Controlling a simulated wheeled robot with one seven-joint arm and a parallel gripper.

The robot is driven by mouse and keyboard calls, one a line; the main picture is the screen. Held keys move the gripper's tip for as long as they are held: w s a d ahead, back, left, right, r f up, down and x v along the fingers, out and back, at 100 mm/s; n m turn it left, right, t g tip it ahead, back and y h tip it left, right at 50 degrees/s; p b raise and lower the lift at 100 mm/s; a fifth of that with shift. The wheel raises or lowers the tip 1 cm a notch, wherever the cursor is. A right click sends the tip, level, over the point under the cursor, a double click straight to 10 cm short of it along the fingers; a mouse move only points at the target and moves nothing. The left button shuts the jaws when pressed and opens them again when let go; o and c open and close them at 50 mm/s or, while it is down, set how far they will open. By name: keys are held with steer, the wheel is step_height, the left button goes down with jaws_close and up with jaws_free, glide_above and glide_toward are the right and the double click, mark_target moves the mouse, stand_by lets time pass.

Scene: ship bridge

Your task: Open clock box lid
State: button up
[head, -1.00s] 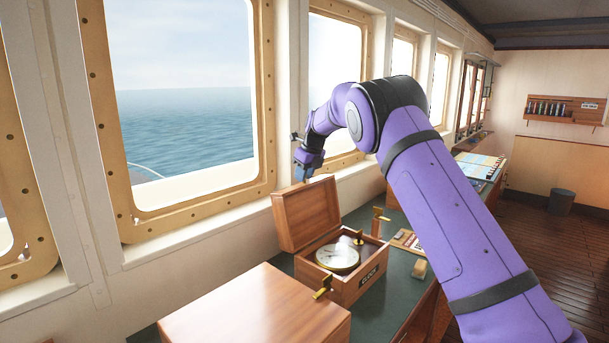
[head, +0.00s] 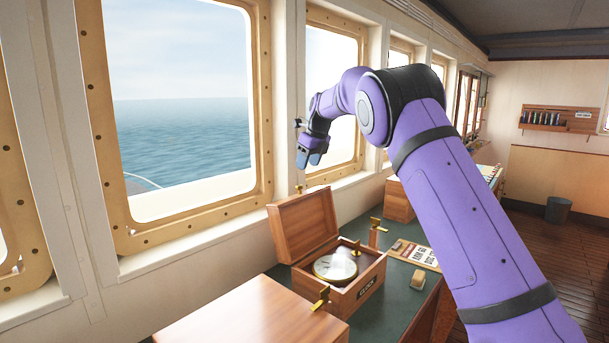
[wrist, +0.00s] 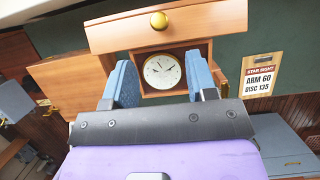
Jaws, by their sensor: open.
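The wooden clock box (head: 358,290) stands on the green desk top, with its lid (head: 303,224) raised upright on the window side. A round white-faced clock (head: 335,267) shows inside it. In the wrist view the clock (wrist: 162,71) lies between my fingers, farther off, and the lid (wrist: 165,27) with its brass knob (wrist: 159,20) spans the top. My gripper (head: 312,160) is above the lid, apart from it, with blue fingers spread and nothing between them. It also shows in the wrist view (wrist: 160,82).
A larger wooden box (head: 255,315) stands at the near left. The window wall is close behind the lid.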

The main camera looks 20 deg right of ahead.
steer(key=shift+v, duration=1)
steer(key=s+d+r+n, duration=0.2)
steer(key=s+r+n, duration=0.25)
steer(key=s, duration=0.55)
steer(key=s+d+r+n+t, duration=0.1)
steer(key=s+r+n, duration=0.3)
steer(key=s, duration=0.5)
steer(key=s+d+r+n, duration=0.2)
steer(key=s+n, duration=0.3)
steer(key=s, duration=0.5)
steer(key=s+f+n, duration=0.3)
steer(key=s+n, duration=0.2)
steer(key=s, duration=0.4)
steer(key=s+f+n+h, duration=0.1)
steer(key=s+f+n, duration=0.3)
steer(key=s, duration=0.6)
steer(key=s+f+n+h, duration=0.1)
steer(key=s+f+n, duration=0.3)
steer(key=s+n, duration=0.3)
steer(key=s, duration=0.3)
steer(key=shift+a+t, duration=0.35)
steer(key=shift+t, duration=0.05)
